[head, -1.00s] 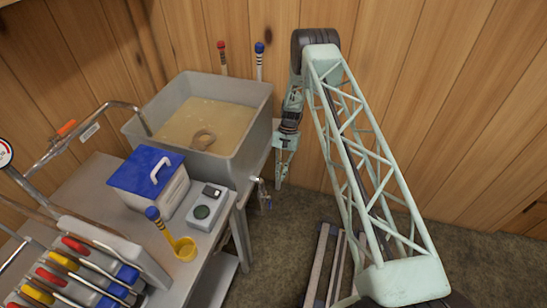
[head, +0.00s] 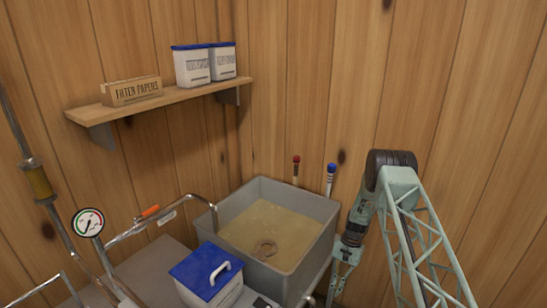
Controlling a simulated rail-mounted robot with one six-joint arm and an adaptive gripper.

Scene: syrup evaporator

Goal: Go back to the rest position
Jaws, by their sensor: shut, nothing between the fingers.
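My gripper (head: 339,279) hangs at the end of my pale green arm, low on the right in the head view. It points down beside the right wall of the grey basin and looks apart from it. The fingers are small and partly cut by shadow, and they are shut with nothing seen between them. My elbow stands against the wood wall at the right.
A blue-lidded box (head: 206,271) stands in front. A gauge (head: 88,222) and pipes are at left. The shelf (head: 150,104) bears a filter papers box (head: 132,91) and two white tubs (head: 208,64).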

